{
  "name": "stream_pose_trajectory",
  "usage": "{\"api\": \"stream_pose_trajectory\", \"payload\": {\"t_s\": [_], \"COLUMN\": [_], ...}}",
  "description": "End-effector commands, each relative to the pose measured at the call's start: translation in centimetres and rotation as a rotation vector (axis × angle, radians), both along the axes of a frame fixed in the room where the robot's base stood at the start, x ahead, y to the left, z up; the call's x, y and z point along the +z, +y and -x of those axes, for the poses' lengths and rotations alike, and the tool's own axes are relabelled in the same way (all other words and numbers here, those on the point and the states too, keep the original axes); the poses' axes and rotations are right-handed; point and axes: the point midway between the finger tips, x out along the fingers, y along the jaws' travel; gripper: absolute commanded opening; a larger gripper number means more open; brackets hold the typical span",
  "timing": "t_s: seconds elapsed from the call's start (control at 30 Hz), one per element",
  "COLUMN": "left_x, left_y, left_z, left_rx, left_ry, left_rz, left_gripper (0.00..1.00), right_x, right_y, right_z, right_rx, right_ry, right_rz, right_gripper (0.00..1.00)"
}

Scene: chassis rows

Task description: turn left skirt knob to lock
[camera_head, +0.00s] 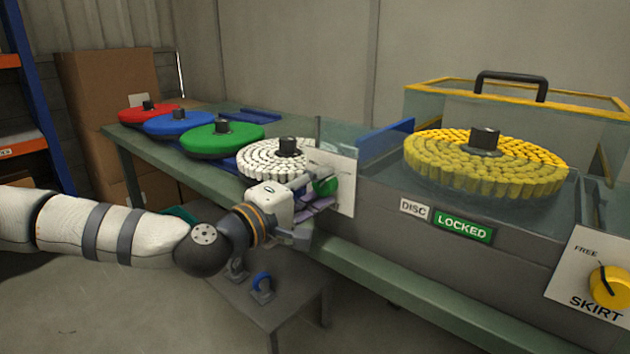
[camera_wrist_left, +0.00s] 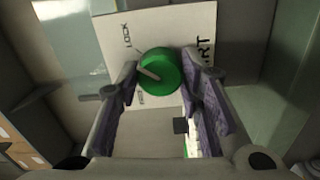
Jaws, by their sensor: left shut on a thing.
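The left skirt knob is a round green knob (camera_head: 325,186) on a white plate (camera_head: 346,192) at the left end of the machine. It also shows in the left wrist view (camera_wrist_left: 160,72), with a pale pointer line toward the left. That plate carries the word LOCK near its upper left corner there; another word at lower left is partly hidden. My left gripper (camera_head: 316,190) is at this plate, its purple-padded fingers on either side of the green knob and shut on it. My right gripper is not in view.
A yellow SKIRT knob (camera_head: 610,287) sits on another plate at right. A green LOCKED sign (camera_head: 463,226) is on the machine front. A yellow disc (camera_head: 485,165) lies on top. White (camera_head: 270,160), green (camera_head: 222,139), blue (camera_head: 179,124) and red (camera_head: 148,112) discs line the bench.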

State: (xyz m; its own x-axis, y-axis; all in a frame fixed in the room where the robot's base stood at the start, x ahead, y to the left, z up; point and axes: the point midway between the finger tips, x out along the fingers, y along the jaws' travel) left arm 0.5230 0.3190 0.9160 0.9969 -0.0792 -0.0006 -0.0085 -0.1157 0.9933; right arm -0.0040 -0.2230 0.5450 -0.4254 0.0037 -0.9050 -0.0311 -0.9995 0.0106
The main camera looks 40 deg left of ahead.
Motion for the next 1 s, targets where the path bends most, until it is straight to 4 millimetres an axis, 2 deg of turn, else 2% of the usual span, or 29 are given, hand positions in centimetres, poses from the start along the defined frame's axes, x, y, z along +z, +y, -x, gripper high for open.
{"api": "stream_pose_trajectory", "payload": {"t_s": [0.03, 0.3, 0.77, 0.8, 0.87, 1.0], "left_x": [0.50, 0.33, 0.28, 0.28, 0.25, 0.16], "left_y": [0.06, 0.10, 0.11, 0.11, 0.10, 0.06], "left_z": [-0.06, -0.06, -0.08, -0.08, -0.08, -0.04], "left_rx": [0.002, 0.003, 0.004, 0.004, 0.003, 0.002], "left_ry": [-0.010, -0.014, -0.015, -0.015, -0.014, -0.012], "left_rz": [-0.020, -0.083, -0.092, -0.091, -0.091, -0.090], "left_gripper": [0.06, 0.06, 0.06, 0.41, 0.54, 0.54], "right_x": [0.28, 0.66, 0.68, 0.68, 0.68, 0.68], "right_y": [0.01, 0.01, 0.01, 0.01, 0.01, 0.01], "right_z": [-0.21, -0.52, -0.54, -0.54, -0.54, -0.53], "right_rx": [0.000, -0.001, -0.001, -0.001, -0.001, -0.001], "right_ry": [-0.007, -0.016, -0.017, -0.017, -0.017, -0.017], "right_rz": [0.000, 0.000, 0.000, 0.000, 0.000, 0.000], "right_gripper": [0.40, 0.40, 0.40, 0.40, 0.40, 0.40]}}
